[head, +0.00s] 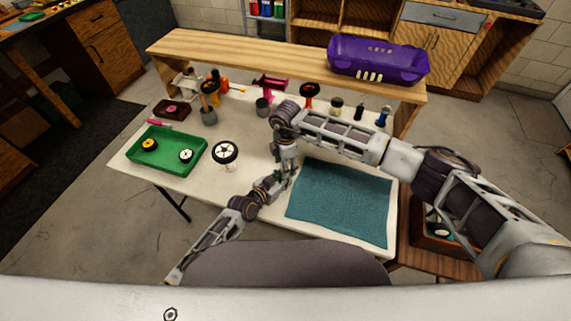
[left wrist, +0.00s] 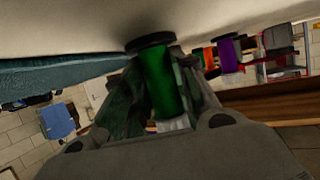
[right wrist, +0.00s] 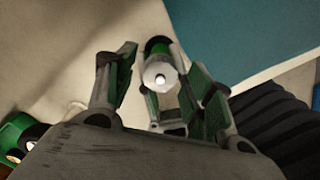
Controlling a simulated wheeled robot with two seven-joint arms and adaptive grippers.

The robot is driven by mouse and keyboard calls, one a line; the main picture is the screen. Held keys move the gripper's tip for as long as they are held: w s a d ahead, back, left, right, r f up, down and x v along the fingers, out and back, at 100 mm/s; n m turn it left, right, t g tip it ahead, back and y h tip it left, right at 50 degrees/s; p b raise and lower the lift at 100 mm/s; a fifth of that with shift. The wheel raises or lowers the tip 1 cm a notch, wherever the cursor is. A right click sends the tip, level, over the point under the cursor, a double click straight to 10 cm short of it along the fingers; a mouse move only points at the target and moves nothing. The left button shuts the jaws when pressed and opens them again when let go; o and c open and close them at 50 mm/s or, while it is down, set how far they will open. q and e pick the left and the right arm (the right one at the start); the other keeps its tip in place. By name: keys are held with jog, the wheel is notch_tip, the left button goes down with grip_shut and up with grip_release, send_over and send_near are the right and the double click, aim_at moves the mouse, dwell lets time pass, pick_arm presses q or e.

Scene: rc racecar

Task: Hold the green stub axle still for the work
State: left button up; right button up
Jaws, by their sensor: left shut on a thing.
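The green stub axle (left wrist: 160,82) is a green cylinder with a dark disc at one end. In the left wrist view it sits between the fingers of my left gripper (left wrist: 158,90), which is shut on it. In the right wrist view the axle (right wrist: 158,48) shows end-on, with a pale round tip facing the camera. My right gripper (right wrist: 160,78) is open, with one finger on each side of the tip and visible gaps. In the head view my left gripper (head: 282,180) and right gripper (head: 288,165) meet near the mat's left edge. The axle is too hidden there to make out.
A teal mat (head: 340,203) lies to the right on the white table. A green tray (head: 168,163) with two wheels is at left, and another wheel (head: 225,152) stands beside it. Several tools line the back below a wooden shelf (head: 250,50) bearing a purple car body (head: 378,60).

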dwell(0.3)
notch_tip(320, 180, up, 12)
dwell(0.8)
pick_arm(q)
jog(key=o, duration=1.1)
jog(key=shift+s+a, duration=0.1)
jog(key=shift+v, duration=5.85)
jog(key=shift+s+a, duration=0.1)
pick_arm(e)
jog(key=shift+s, duration=0.1)
